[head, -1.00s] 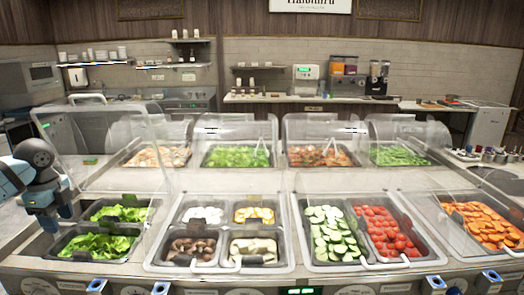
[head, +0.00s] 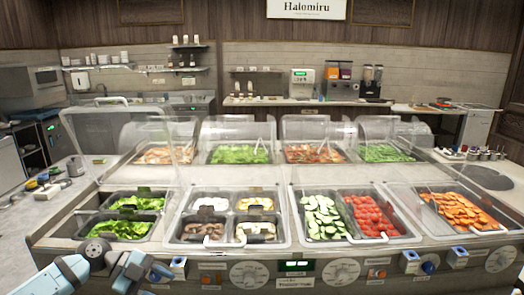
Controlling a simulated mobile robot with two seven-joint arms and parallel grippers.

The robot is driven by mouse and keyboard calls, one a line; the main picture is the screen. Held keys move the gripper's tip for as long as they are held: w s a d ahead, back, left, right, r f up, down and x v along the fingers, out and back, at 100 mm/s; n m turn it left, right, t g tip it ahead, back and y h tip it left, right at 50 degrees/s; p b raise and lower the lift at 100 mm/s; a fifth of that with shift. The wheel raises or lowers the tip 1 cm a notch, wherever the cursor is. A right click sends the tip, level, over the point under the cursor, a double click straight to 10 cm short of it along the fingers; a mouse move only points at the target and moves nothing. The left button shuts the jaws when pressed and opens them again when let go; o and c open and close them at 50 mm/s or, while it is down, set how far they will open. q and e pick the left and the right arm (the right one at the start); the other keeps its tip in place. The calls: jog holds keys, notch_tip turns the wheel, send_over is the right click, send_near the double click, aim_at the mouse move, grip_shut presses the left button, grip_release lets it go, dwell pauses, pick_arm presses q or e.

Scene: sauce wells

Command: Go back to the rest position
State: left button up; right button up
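My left arm comes in at the bottom left of the head view, and my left gripper (head: 143,272) is low in front of the counter's front panel. It is small and partly cut off, so I cannot tell whether its fingers are apart; I see no object in it. My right gripper is out of view. The salad counter (head: 62,236) stands across the view, with its wells of lettuce (head: 122,229), cucumber slices (head: 322,217), tomatoes (head: 370,215) and carrot slices (head: 459,209).
Clear sneeze guards (head: 234,132) stand over the wells. Several small items lie on the side counter (head: 30,210) at the left.

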pick_arm(q)
jog(key=s+d+f+n+t+h+p, duration=0.2)
jog(key=s+d+n+t+h, duration=0.3)
jog(key=d+n+t, duration=0.45)
jog(key=s+a+f+n+y+p, duration=0.1)
jog(key=s+f+n+y+p, duration=0.1)
jog(key=s+f+n+y, duration=0.9)
jog(key=s+f+y, duration=0.3)
jog(key=s+f, duration=0.4)
jog(key=shift+s, duration=0.2)
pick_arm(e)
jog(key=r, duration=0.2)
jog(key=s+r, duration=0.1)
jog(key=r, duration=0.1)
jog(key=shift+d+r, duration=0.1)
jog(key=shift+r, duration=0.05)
pick_arm(q)
jog(key=shift+a+r+t, duration=0.1)
jog(key=shift+t, duration=0.25)
